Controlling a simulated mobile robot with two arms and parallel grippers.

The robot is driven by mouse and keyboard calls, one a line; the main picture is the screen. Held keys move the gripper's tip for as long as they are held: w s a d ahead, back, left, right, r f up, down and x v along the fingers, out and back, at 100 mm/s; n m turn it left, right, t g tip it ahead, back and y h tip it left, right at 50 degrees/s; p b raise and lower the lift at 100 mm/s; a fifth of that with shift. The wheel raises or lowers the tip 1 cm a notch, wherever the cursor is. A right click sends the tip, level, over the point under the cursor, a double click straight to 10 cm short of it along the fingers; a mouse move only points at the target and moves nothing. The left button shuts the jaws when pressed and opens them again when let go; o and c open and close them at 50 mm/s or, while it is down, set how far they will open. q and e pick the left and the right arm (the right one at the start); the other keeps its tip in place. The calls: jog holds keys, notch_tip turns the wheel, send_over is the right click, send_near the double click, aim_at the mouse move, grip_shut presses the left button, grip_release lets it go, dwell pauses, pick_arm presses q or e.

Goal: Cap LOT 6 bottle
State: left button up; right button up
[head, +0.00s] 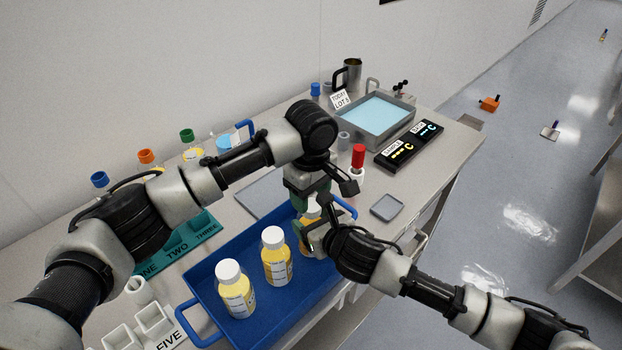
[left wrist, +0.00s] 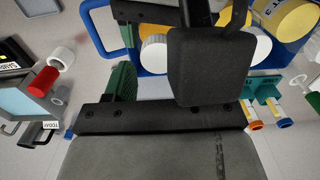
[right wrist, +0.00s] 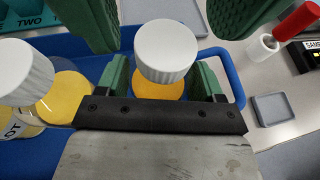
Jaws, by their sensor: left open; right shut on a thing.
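My right gripper (head: 306,236) is shut on a yellow bottle (right wrist: 158,91) at the far right end of the blue tray (head: 205,290). A white ribbed cap (right wrist: 166,48) sits on this bottle's top; I cannot tell how tightly. My left gripper (head: 311,198) is open above it, its green fingers showing on either side of the cap in the right wrist view, apart from it. Two more yellow bottles with white caps, one at the front (head: 236,292) and one in the middle (head: 276,258), stand upright in the tray. The held bottle's lot label is unreadable. A card (head: 341,101) reads TODAY LOT 6.
Behind the tray is a teal rack (head: 200,232) marked ONE, TWO, THREE. White holders (head: 153,319) stand at lower left. A red-topped item (head: 358,157), a small grey dish (head: 386,207), a black display (head: 408,146) and a water bath (head: 374,116) lie beyond the grippers.

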pick_arm(q)
jog(key=shift+f, duration=1.4)
jog(key=c, duration=0.8)
jog(key=shift+o, duration=0.2)
jog(key=m, duration=1)
jog(key=o, duration=1)
